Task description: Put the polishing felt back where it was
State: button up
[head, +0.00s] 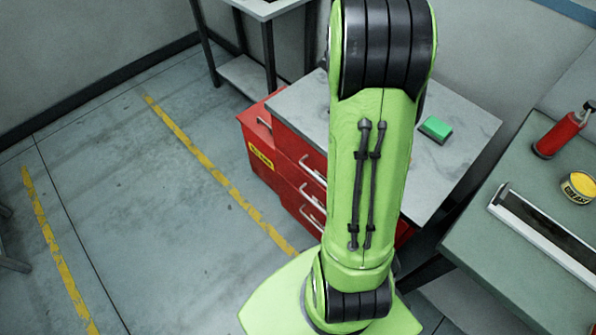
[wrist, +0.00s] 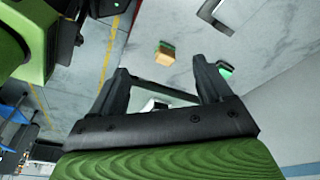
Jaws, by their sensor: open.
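A small green block (head: 436,128) lies on the grey marbled top (head: 455,158) of the red drawer cabinet, right of my arm in the head view. A green block (wrist: 225,70) also shows in the wrist view, just beyond my right finger. A tan-orange block (wrist: 165,53) lies on a grey marbled surface beyond the fingertips; my arm may hide it in the head view. I cannot tell which block is the polishing felt. My gripper (wrist: 160,67) is open, with no block between its fingers. It is not visible in the head view.
The red cabinet (head: 288,180) has several handled drawers and a yellow label (head: 261,157). At right, a green-grey bench (head: 480,235) holds a red bottle (head: 562,133), a yellow-topped tin (head: 578,187) and a long tray (head: 545,235).

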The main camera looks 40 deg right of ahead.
jog(key=a+r+n+t, duration=0.3)
jog(key=a+r+n, duration=0.3)
jog(key=a+n, duration=0.5)
jog(key=s+a+n+t+y, duration=0.1)
jog(key=s+a+n+t, duration=0.1)
jog(key=s+a+n, duration=0.2)
jog(key=s+a+n+t, duration=0.2)
jog(key=s+a+n, duration=0.3)
jog(key=a+n, duration=0.6)
jog(key=shift+a+r+n+t+y, duration=0.2)
jog(key=shift+a+n+t+y, duration=0.15)
jog(key=shift+a, duration=0.7)
jog(key=shift+s, duration=0.1)
